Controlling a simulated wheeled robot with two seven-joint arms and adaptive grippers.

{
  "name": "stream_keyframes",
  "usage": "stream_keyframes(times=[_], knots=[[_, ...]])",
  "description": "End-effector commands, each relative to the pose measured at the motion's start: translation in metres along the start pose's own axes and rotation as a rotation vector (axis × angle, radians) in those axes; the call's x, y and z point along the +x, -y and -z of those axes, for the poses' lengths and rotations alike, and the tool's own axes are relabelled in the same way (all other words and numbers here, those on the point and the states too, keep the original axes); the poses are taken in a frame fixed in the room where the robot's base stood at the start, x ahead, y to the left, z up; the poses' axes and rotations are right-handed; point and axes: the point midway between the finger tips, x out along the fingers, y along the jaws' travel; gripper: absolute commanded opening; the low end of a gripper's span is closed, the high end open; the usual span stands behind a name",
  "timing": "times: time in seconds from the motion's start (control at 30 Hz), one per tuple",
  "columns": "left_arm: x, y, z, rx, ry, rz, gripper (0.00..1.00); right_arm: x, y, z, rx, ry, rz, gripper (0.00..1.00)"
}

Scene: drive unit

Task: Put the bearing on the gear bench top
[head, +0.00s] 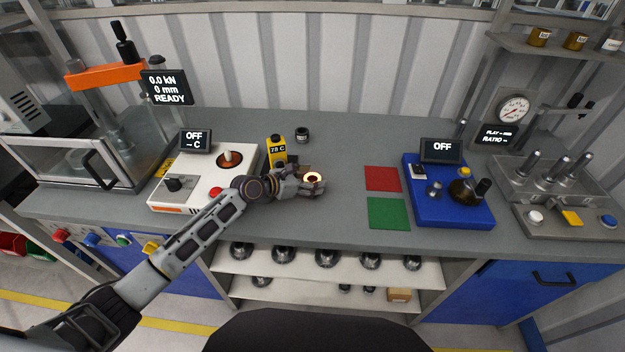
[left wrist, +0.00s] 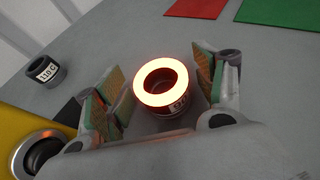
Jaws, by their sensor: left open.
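A ring-shaped bearing (head: 313,177) with a glowing orange-white top face stands on the grey bench top (head: 340,140). In the left wrist view the bearing (left wrist: 163,87) is upright, with a partly hidden label on its side. My left gripper (head: 306,182) is around it at bench level. Its padded fingers (left wrist: 160,92) are spread to either side of the bearing, with a visible gap on the left; contact on the right is unclear. My right gripper is not in view.
A dark ring (head: 302,135) labelled 110 C stands behind. A yellow device (head: 277,149) reading 78 C and a white heater unit (head: 212,195) are to the left. A red square (head: 383,178), a green square (head: 389,213) and a blue unit (head: 447,205) lie right. Bench between is clear.

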Motion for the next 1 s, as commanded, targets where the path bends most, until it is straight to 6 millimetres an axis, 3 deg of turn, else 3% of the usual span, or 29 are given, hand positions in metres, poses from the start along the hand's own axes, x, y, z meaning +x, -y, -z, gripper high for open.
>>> stream_keyframes(times=[0.7, 1.0], knots=[[-0.082, 0.0, 0.0, 0.001, -0.001, 0.0, 0.7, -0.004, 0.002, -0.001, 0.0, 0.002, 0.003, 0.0], [-0.107, 0.0, 0.0, 0.001, 0.0, 0.0, 0.7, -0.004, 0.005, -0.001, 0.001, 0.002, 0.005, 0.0]])
